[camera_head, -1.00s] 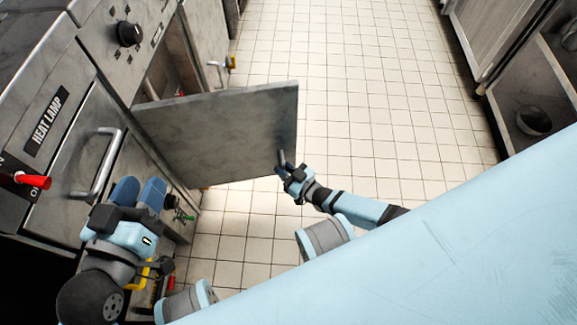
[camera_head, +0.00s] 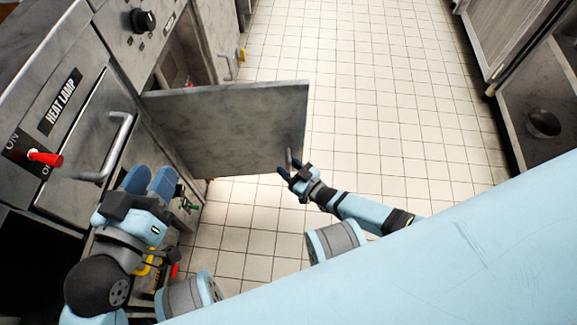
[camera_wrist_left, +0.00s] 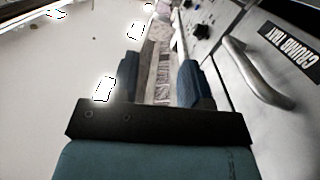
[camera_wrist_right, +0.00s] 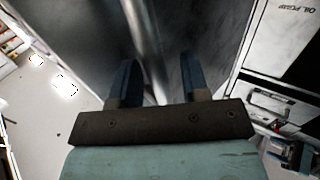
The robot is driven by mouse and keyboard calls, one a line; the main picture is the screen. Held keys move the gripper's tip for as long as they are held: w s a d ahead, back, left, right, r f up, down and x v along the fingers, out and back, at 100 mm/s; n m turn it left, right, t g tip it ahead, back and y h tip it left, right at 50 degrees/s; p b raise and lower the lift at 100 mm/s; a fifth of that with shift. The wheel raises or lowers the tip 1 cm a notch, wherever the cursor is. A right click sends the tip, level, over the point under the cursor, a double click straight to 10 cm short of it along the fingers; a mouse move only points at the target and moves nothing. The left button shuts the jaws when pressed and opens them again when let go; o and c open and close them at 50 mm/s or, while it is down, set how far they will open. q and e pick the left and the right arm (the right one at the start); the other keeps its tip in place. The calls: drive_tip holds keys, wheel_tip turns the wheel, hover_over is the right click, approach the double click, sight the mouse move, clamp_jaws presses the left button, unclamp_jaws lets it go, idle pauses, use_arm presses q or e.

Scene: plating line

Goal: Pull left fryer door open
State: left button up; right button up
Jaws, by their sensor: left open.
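The left fryer door (camera_head: 230,130) is a grey metal panel that stands swung out from the cabinet in the head view, with a wide opening behind it. Its bar handle (camera_head: 289,157) is near the free edge. My right gripper (camera_head: 293,169) is at this handle with its fingers apart. In the right wrist view the handle bar (camera_wrist_right: 145,40) runs up beyond the gap between the fingers (camera_wrist_right: 160,80); contact is not clear. My left gripper (camera_head: 150,180) is open and empty beside the heat lamp drawer's handle (camera_head: 108,150), and its spread fingers show in the left wrist view (camera_wrist_left: 158,85).
A red switch (camera_head: 45,158) and a black knob (camera_head: 143,20) are on the cabinet front at left. A dark open shelf with a bowl (camera_head: 543,122) stands at the right. The tiled floor (camera_head: 380,110) between the two sides is clear.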

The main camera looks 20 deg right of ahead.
use_arm(q)
wheel_tip(320, 180, up, 6)
drive_tip(key=t+p, duration=0.1)
drive_tip(key=p, duration=0.1)
drive_tip(key=t+p, duration=0.1)
drive_tip(key=p, duration=0.1)
drive_tip(key=shift+a+f+n, duration=0.15)
drive_tip(key=shift+f+n, duration=0.05)
drive_tip(key=shift+n, duration=0.1)
use_arm(e)
drive_tip(key=v, duration=1.4)
drive_tip(key=shift+w, duration=0.1)
